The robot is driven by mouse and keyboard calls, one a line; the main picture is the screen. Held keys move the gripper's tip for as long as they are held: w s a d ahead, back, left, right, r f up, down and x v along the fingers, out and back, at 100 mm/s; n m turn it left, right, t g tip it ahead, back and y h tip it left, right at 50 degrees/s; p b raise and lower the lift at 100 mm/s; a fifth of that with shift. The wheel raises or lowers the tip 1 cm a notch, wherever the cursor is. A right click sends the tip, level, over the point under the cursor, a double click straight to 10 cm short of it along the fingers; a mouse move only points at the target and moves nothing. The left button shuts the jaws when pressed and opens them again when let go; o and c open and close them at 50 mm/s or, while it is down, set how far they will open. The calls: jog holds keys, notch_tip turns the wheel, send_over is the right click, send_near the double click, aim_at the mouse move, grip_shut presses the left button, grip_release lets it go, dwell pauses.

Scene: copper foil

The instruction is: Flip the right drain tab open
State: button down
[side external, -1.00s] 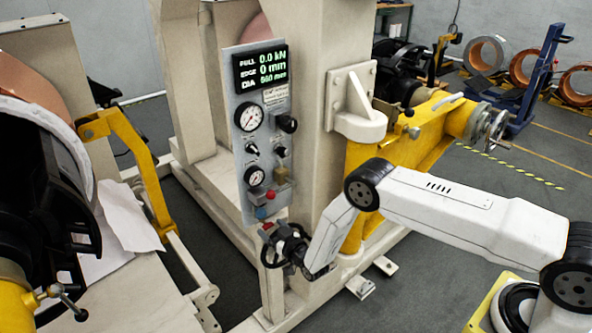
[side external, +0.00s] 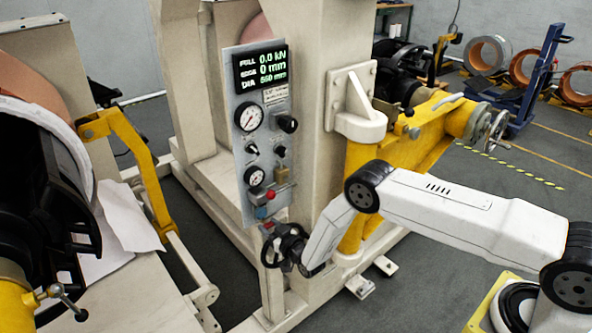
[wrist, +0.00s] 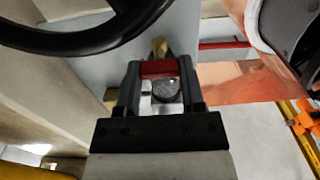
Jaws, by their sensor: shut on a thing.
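In the wrist view, my gripper (wrist: 160,72) has its two dark fingers on either side of a red tab (wrist: 158,67). The tab lies crosswise between the fingertips, and the jaws are shut on it. A round metal fitting (wrist: 166,89) shows between the fingers. In the side view, my gripper (side external: 273,232) is at the bottom edge of the grey control panel (side external: 243,160). Its fingertips and the held tab are too small and covered to make out clearly there. I cannot tell the tab's angle, nor see a second drain tab.
A black handwheel rim (wrist: 85,40) crosses the upper left of the wrist view, close to my fingers. The panel carries gauges (side external: 249,117), knobs (side external: 287,124) and a display (side external: 260,66) above my gripper. A beige machine column (side external: 320,170) stands just right of the panel.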

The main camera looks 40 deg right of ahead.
jog(key=shift+n, duration=0.8)
jog(key=shift+c, duration=1)
grip_release()
jog(key=shift+s, duration=0.1)
jog(key=s, duration=0.7)
jog(key=shift+s, duration=0.3)
